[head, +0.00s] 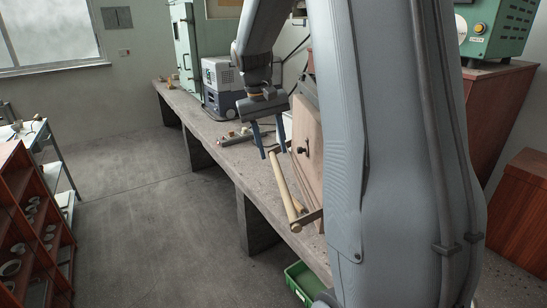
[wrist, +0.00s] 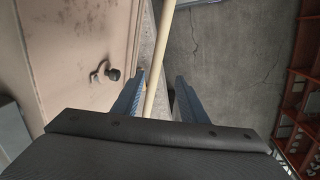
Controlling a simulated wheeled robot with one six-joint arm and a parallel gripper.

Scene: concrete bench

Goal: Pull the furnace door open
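The furnace door (head: 309,140) is a pale tan panel with a small dark knob, partly hidden behind my arm in the head view. It fills the left of the wrist view (wrist: 75,60). A long pale wooden handle bar (head: 284,190) stands off its front on dark brackets. In the wrist view the bar (wrist: 159,60) runs between my two blue fingers. My gripper (head: 273,155) is open, with its fingertips at the bar's far end. In the wrist view my gripper (wrist: 160,76) shows gaps beside the bar. Whether the door is fully shut is hard to tell.
The concrete bench (head: 205,128) runs along the wall, with a grey-white machine (head: 219,82) behind my gripper. A green crate (head: 306,282) is on the floor below the bench. A red-brown shelf (head: 22,215) stands at left. The floor between is clear.

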